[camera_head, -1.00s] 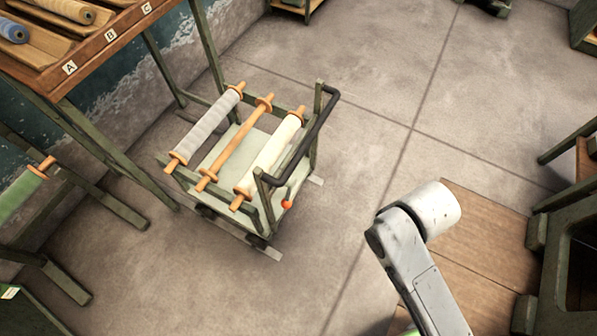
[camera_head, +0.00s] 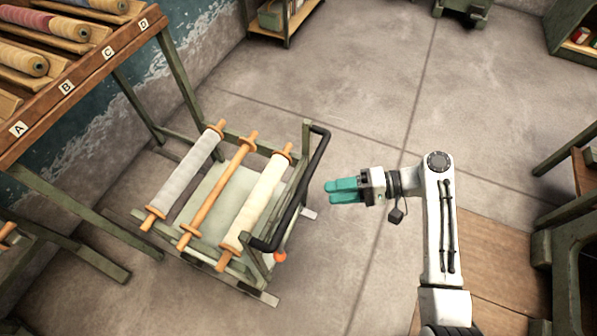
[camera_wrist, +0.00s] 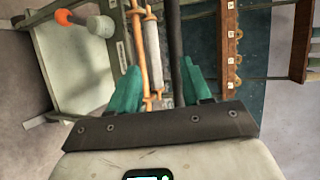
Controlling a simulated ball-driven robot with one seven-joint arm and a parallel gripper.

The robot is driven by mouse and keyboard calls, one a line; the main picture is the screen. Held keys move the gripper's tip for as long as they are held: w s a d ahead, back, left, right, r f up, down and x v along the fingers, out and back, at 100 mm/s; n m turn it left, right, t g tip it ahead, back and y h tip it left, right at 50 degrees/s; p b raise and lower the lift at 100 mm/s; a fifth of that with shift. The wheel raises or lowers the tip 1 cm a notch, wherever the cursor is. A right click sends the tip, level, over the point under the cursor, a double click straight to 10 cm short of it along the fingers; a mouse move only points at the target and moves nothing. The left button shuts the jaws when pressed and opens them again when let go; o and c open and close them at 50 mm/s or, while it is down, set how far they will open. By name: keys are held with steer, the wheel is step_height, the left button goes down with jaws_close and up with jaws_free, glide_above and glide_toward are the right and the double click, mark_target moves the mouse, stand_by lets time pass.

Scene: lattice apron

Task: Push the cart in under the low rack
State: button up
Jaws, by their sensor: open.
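The cart (camera_head: 208,255) stands on the floor left of my gripper, with a pale deck and a green frame. Across it lie a grey roll (camera_head: 187,176), a bare orange roller (camera_head: 218,192) and a cream roll (camera_head: 257,208). Its black push handle (camera_head: 318,163) faces my gripper (camera_head: 328,192), which is open and empty, a short gap to the right. In the wrist view, the dark handle bar (camera_wrist: 175,45) appears between the teal fingers (camera_wrist: 162,80); contact is not visible. The rack (camera_head: 75,83), labelled A to D, stands on green legs beyond the cart at upper left.
A rack leg (camera_head: 178,85) and floor rail (camera_head: 72,225) stand close to the cart's left. A shelf (camera_head: 290,22) is at the back. Open floor (camera_head: 375,95) lies behind and right.

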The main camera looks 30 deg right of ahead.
steer(key=w+a+y, duration=0.1)
steer(key=w+a, duration=0.6)
steer(key=a, duration=0.1)
steer(key=shift+f+t, duration=0.3)
steer(key=shift+t, duration=0.1)
jaws_close()
stand_by(0.3)
